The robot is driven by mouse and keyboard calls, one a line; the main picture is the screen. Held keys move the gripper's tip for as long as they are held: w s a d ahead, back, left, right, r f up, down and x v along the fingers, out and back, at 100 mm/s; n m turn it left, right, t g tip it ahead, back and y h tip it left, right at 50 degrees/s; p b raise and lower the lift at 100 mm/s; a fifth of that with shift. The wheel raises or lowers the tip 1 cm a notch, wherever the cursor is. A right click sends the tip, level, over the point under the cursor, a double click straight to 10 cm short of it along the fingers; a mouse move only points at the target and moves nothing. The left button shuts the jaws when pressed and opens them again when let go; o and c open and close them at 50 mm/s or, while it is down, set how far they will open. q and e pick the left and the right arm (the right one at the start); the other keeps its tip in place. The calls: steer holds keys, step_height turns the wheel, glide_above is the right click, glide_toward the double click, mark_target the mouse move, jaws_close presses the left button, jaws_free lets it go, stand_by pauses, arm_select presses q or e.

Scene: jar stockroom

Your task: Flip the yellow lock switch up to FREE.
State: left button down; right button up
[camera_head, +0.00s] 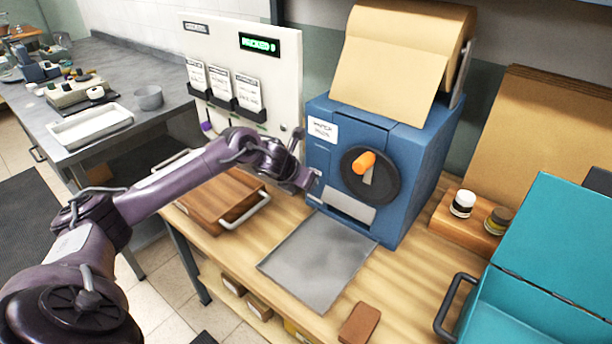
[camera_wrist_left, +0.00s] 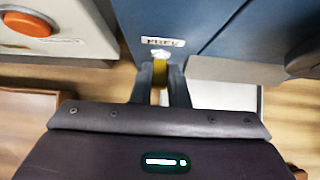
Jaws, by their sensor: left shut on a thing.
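The yellow lock switch (camera_wrist_left: 160,72) shows between my left fingers in the left wrist view, on the front face of the blue machine (camera_head: 420,150). A small white label (camera_wrist_left: 162,42), apparently reading FREE, is just beyond it. My left gripper (camera_wrist_left: 160,90) is shut on the switch. In the head view my left gripper (camera_head: 312,182) is at the machine's lower left front, and the arm hides the switch there. My right gripper is in neither view.
The machine has a black wheel with an orange handle (camera_head: 365,161) right of my gripper. A grey mat (camera_head: 317,262) lies in front. A wooden board (camera_head: 205,203) is to the left, a teal box (camera_head: 550,270) to the right, and a white panel (camera_head: 290,60) behind.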

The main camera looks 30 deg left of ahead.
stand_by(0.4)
arm_select(q)
steer(key=c, duration=1.4)
jaws_free()
steer(key=b+v, duration=0.1)
steer(key=v, duration=0.6)
steer(key=shift+s+r, duration=0.25)
